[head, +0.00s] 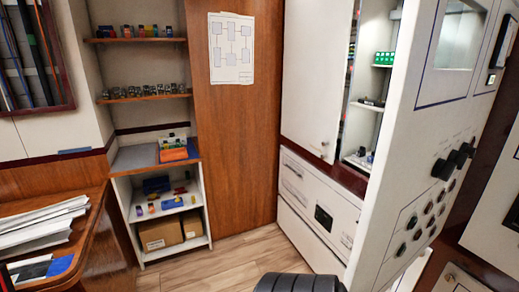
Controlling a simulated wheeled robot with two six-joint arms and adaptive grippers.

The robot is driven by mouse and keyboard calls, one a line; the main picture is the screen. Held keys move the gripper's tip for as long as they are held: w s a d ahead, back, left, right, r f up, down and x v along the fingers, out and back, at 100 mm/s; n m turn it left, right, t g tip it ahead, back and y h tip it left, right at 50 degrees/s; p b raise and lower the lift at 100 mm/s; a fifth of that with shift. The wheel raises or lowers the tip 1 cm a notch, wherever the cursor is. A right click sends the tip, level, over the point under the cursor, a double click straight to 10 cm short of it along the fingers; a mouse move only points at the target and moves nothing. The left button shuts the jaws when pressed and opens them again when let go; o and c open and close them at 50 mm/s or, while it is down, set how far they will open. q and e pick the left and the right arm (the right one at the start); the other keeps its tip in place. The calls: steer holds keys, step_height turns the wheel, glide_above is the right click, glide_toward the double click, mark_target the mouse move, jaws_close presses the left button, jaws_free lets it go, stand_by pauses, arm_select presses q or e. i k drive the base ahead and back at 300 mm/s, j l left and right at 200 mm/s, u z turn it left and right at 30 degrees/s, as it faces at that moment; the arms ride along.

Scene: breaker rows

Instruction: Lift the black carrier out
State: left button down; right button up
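I cannot pick out a black carrier for certain. A small dark object (372,103) lies on a shelf inside the partly open white cabinet at the right, but it is too small to identify. Neither of my grippers is in view.
A shelf unit (145,175) at the left holds small coloured parts, an orange bin (174,153) and cardboard boxes (160,234). A wooden desk (95,235) with papers stands at left. A white panel (420,150) with knobs fills the right. A black ribbed object (298,283) is at the bottom edge. Floor (225,262) between is clear.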

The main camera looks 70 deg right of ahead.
mark_target(361, 154)
steer(key=i+l+u, duration=0.1)
steer(key=u, duration=0.3)
steer(key=l+u, duration=0.4)
steer(key=i+l+u, duration=0.1)
steer(key=l+u, duration=0.15)
steer(key=u, duration=0.15)
steer(key=l+z, duration=0.15)
steer(key=l, duration=0.45)
steer(key=k+l+z, duration=0.2)
steer(key=l, duration=0.45)
steer(key=i+l+z, duration=0.15)
steer(key=l, duration=0.45)
steer(key=l+z, duration=0.2)
steer(key=l, duration=0.45)
steer(key=i+l+z, duration=0.15)
steer(key=l, duration=0.45)
steer(key=i+l+z, duration=0.15)
steer(key=l, duration=0.45)
steer(key=z, duration=0.4)
steer(key=l+z, duration=0.1)
steer(key=z, duration=1.2)
steer(key=i+z, duration=0.1)
steer(key=z, duration=0.75)
